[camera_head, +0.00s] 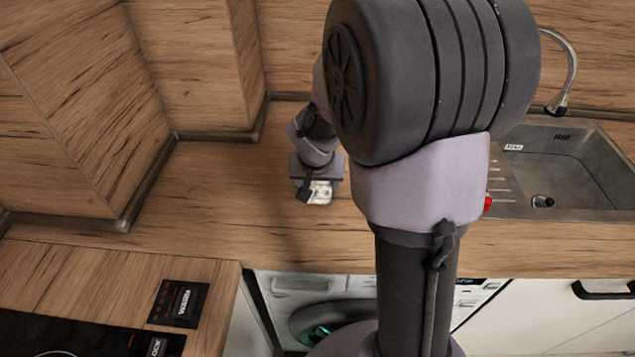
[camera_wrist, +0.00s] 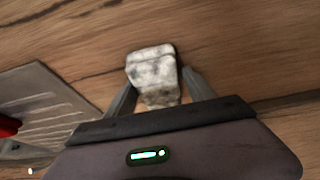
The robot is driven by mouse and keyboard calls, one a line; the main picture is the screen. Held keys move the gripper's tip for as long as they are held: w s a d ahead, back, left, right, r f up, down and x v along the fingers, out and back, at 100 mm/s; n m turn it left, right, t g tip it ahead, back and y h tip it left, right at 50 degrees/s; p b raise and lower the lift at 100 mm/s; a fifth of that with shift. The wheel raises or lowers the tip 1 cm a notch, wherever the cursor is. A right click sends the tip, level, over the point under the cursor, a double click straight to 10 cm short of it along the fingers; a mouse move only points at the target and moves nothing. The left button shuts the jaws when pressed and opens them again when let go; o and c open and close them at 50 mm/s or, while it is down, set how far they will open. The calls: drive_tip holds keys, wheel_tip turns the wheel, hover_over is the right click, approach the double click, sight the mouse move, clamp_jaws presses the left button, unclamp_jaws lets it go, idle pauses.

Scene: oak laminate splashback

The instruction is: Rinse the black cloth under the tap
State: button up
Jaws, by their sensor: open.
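A small whitish-grey folded piece with dark smudges (camera_wrist: 153,68) lies on the wooden worktop; it looks like a cloth, though not black. It also shows in the head view (camera_head: 320,193), left of my arm. I see no plainly black cloth. My gripper (camera_wrist: 160,80) is open, with one finger on each side of the piece's near part; whether they touch it I cannot tell. In the head view my gripper (camera_head: 318,184) is low over the worktop.
A red object (camera_head: 488,203) lies by the sink's ribbed drainer (camera_wrist: 62,100), partly hidden by my arm. Wooden wall panels (camera_head: 205,65) stand close behind and left. A black hob (camera_head: 80,335) is at front left. The worktop (camera_head: 200,195) left of my gripper is clear.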

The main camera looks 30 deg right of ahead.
drive_tip(key=shift+s+f+p, duration=0.15)
drive_tip(key=shift+s+p, duration=0.2)
drive_tip(key=shift+p, duration=0.05)
drive_tip(key=w+d+p+v, duration=0.1)
drive_tip(key=p+v, duration=0.4)
drive_tip(key=v, duration=0.7)
drive_tip(key=s+a+r+n+t+y, duration=0.1)
drive_tip(key=s+a+r+y, duration=0.1)
drive_tip(key=s+a+r, duration=0.3)
drive_tip(key=s+a+r+n+t+y, duration=0.1)
drive_tip(key=s+a+r, duration=0.4)
drive_tip(key=s+a, duration=0.6)
drive_tip(key=shift+s+a+r+y, duration=0.35)
drive_tip(key=shift+a+y, duration=0.05)
drive_tip(key=shift+y, duration=0.4)
